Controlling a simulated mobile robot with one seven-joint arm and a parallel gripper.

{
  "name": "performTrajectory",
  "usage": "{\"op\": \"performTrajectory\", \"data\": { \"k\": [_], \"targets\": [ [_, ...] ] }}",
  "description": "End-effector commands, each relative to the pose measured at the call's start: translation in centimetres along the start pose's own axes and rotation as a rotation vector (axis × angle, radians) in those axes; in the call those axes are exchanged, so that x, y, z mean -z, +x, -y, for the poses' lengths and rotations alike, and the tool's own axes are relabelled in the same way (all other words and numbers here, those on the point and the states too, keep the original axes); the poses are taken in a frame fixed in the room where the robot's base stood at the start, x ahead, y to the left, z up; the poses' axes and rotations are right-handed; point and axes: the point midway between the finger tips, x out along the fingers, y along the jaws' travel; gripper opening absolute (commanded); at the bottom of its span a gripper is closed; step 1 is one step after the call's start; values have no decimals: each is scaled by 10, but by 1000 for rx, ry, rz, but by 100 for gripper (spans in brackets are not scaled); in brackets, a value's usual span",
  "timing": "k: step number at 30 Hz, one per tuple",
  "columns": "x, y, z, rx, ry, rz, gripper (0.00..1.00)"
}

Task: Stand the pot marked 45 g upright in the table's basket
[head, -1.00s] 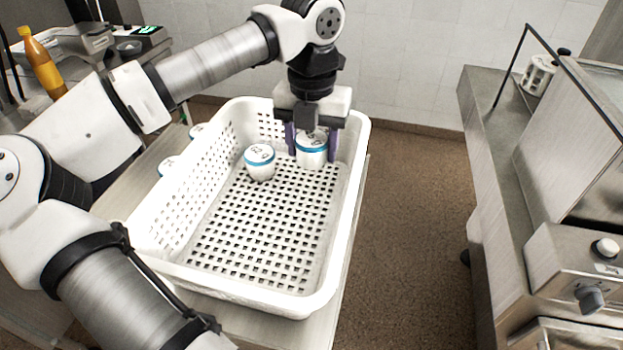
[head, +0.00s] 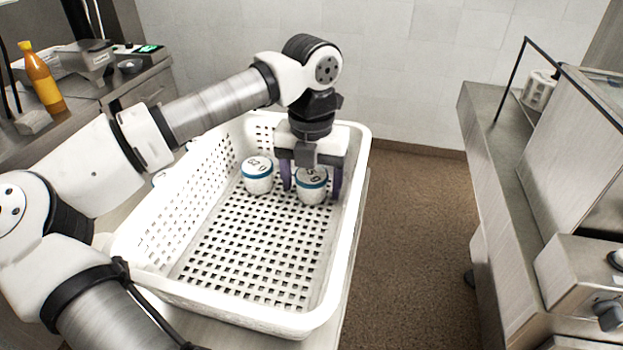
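The white perforated basket (head: 345,240) stands on the table (head: 362,215). Two white pots with blue bands and dark-printed lids stand upright on its floor towards the far end: the left pot (head: 258,178) and the right pot (head: 311,188). The markings are too small and blurred to read surely, so I cannot tell which is 45 g. My gripper (head: 313,184) points down over the right pot, one purple finger on each side of it. The fingers look spread, with a narrow gap to the pot's sides. The left pot is just outside the left finger.
The basket's near and middle floor is clear. White things (head: 160,177) show partly beyond the basket's left wall. An orange bottle (head: 43,78) stands on the back left counter. A metal counter (head: 478,120) with a white container (head: 538,91) is on the right, across an open floor.

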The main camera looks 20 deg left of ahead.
Motion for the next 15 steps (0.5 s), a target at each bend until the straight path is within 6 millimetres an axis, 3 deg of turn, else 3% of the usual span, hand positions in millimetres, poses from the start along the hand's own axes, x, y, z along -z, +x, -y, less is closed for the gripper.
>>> {"op": "performTrajectory", "data": {
  "k": [10,15],
  "targets": [
    [0,-2,0,0,0,0,74],
    [-1,-19,-1,-2,-2,1,74]
  ]
}}
